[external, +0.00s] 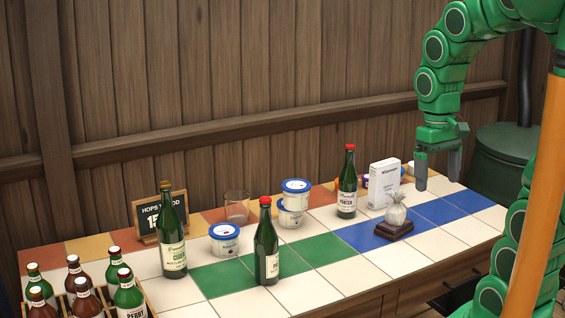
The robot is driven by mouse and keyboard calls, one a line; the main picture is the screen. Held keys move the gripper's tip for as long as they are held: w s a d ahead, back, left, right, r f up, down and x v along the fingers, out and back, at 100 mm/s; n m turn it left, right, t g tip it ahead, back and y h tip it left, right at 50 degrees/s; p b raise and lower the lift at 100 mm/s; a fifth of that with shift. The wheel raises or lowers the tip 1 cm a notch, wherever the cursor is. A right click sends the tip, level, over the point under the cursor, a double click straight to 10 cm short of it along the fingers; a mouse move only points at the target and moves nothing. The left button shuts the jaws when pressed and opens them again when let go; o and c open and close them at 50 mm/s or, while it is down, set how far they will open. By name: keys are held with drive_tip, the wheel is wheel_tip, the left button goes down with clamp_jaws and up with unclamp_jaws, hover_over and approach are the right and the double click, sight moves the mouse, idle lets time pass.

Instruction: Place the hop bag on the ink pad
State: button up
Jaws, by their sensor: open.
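The hop bag (396,213), a small whitish sack tied at its top, stands upright on the ink pad (394,231), a dark brown flat block. The pad lies on blue tiles at the right part of the table. My gripper (438,178) is open and empty, pointing down. In the picture it is above and to the right of the bag, apart from it. Nothing hides the bag; the pad's top is mostly covered by it.
A red-capped green bottle (347,190) and a white box (383,184) stand behind the bag. White tubs (224,239), more bottles (267,250), a glass (237,207) and a chalkboard sign (148,216) are further left. A bottle crate (65,300) is front left. Tiles right of the pad are clear.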

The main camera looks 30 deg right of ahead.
drive_tip(key=s+a, duration=0.1)
drive_tip(key=s, duration=1)
drive_tip(key=shift+a+f, duration=0.15)
drive_tip(key=shift+a, duration=0.05)
